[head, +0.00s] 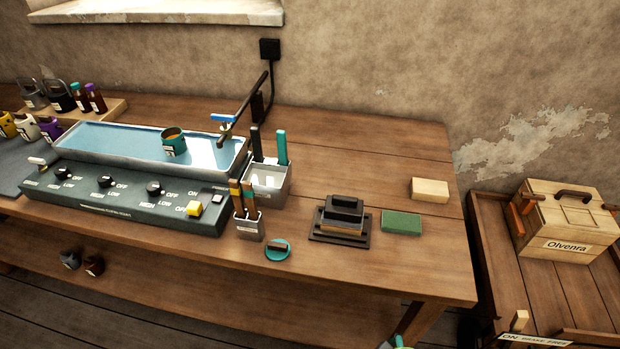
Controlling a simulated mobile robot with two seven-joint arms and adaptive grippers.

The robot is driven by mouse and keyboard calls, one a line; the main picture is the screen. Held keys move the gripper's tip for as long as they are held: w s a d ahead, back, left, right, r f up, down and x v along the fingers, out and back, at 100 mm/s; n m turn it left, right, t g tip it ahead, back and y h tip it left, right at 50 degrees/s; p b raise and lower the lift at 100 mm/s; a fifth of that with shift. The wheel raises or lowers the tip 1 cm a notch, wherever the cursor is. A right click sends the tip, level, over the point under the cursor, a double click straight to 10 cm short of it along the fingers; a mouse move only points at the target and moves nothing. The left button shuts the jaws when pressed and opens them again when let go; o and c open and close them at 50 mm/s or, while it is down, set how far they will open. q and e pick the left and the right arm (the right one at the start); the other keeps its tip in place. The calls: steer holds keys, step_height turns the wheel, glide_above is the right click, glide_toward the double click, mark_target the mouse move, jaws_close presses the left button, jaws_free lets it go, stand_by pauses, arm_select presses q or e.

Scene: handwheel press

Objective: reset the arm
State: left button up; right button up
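Neither of my grippers shows clearly in the head view. A small teal and green piece (400,341) is cut off at the bottom edge, and I cannot tell what it is. A dark slanted bar (245,105) rises at the right end of the blue-topped tray (100,140), with a blue and yellow piece (222,120) near its lower end. A teal pot (173,146) with orange-brown contents stands in the tray. The control panel (130,207) in front has several black knobs and a yellow button (194,209).
A grey holder (268,187) and a small cup (250,228) hold upright tools. A black stamp-like block (343,212), a green block (400,222) and a cream block (430,190) lie on the wooden table (370,145). A wooden box (565,225) stands at right. The table's right side is mostly clear.

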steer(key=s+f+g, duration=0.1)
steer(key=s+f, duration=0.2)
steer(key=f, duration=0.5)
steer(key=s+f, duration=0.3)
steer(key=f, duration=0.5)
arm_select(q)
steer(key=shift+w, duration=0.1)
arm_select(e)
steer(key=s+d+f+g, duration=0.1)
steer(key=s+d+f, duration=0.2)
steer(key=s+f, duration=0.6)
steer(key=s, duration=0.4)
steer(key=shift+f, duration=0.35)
